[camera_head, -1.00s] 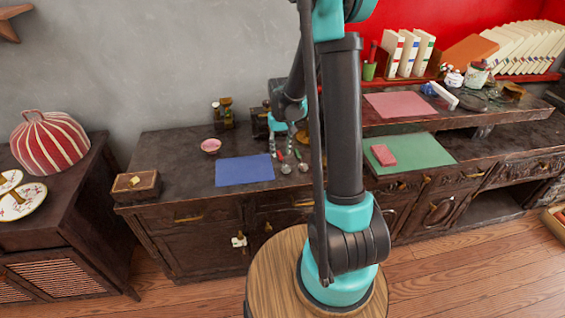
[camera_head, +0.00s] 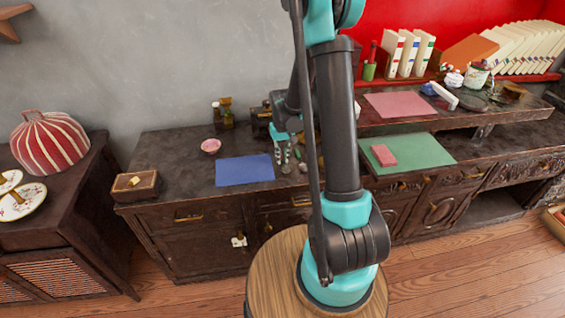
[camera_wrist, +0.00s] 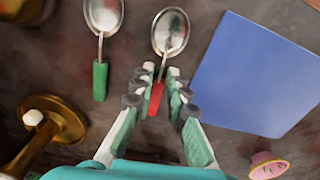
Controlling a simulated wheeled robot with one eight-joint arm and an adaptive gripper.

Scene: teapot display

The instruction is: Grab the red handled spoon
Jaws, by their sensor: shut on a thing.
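The red-handled spoon (camera_wrist: 168,32) has a shiny metal bowl that points away from my gripper in the wrist view. Its short red handle lies between the fingertips of my gripper (camera_wrist: 160,75), which is shut on it. The green-handled spoon (camera_wrist: 101,78) lies apart to the left in the wrist view, outside the fingers. In the head view my gripper (camera_head: 282,151) is down at the dark desk, right of the blue mat. The spoon bowls show just in front of it, and the red handle is hidden by the fingers.
The blue mat (camera_wrist: 258,75) lies close to the right in the wrist view. A brass object (camera_wrist: 55,130) stands at lower left and a pink bowl (camera_wrist: 268,165) at lower right. In the head view, the desktop (camera_head: 178,153) left of the mat has bare room.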

